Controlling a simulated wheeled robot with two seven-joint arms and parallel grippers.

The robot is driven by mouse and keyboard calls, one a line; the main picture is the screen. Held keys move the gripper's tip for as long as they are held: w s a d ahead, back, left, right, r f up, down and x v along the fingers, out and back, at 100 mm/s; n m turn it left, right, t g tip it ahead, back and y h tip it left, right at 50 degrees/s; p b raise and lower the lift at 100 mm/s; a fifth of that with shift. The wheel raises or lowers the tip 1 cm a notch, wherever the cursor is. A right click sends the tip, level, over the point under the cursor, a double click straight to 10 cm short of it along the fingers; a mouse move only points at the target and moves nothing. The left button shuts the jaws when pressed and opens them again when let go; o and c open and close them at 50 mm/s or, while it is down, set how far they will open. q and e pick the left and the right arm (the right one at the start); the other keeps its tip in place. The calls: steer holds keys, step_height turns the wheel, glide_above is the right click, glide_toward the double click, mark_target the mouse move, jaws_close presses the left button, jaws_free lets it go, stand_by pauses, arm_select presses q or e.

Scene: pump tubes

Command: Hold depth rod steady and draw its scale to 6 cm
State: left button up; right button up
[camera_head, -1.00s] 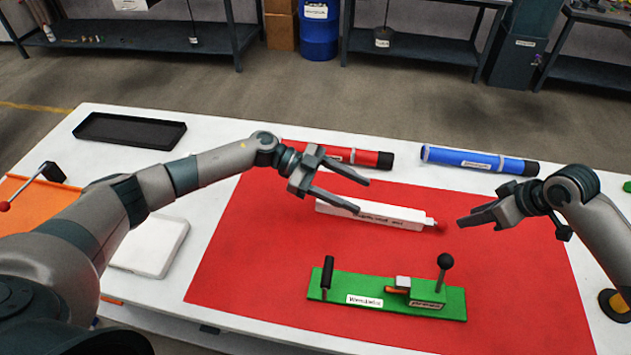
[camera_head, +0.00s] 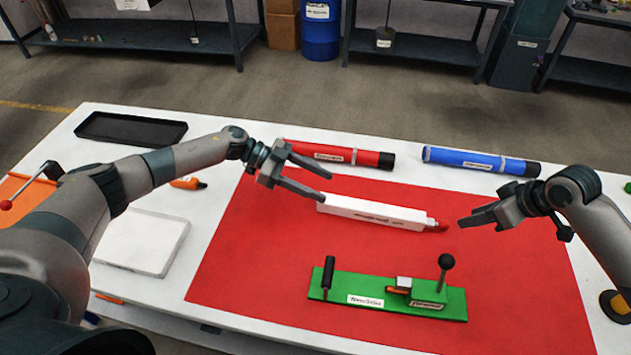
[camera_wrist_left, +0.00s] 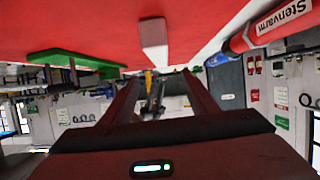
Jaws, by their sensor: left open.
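The depth rod (camera_head: 372,213) appears to be the long white bar with a red tip, lying on the red mat (camera_head: 250,265). Its printed label is too small to read. My left gripper (camera_head: 328,187) is open and empty at the rod's left end, its fingers pointing along the rod. In the left wrist view the white bar (camera_wrist_left: 153,42) lies ahead of the spread fingers (camera_wrist_left: 160,78), apart from them. My right gripper (camera_head: 463,221) is just right of the red tip, with a small gap. Its finger opening is unclear.
A green plate (camera_head: 340,287) with a black handle and a ball-topped lever is in front of the rod. A red tube (camera_head: 340,155) and a blue tube (camera_head: 470,159) lie behind. A black tray (camera_head: 130,129) and a white pad (camera_head: 143,242) are at the left.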

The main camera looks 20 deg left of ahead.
mark_target(366, 206)
arm_select(q)
steer(key=x, duration=1.7)
steer(key=c, duration=1.3)
jaws_close()
arm_select(e)
steer(key=o, duration=0.3)
steer(key=w+d+r+n+g, duration=0.1)
steer(key=w+r+n+g, duration=0.1)
steer(key=w+n+g, duration=0.3)
steer(key=shift+w+n, duration=0.3)
steer(key=shift+n, duration=0.1)
steer(key=shift+d, duration=0.1)
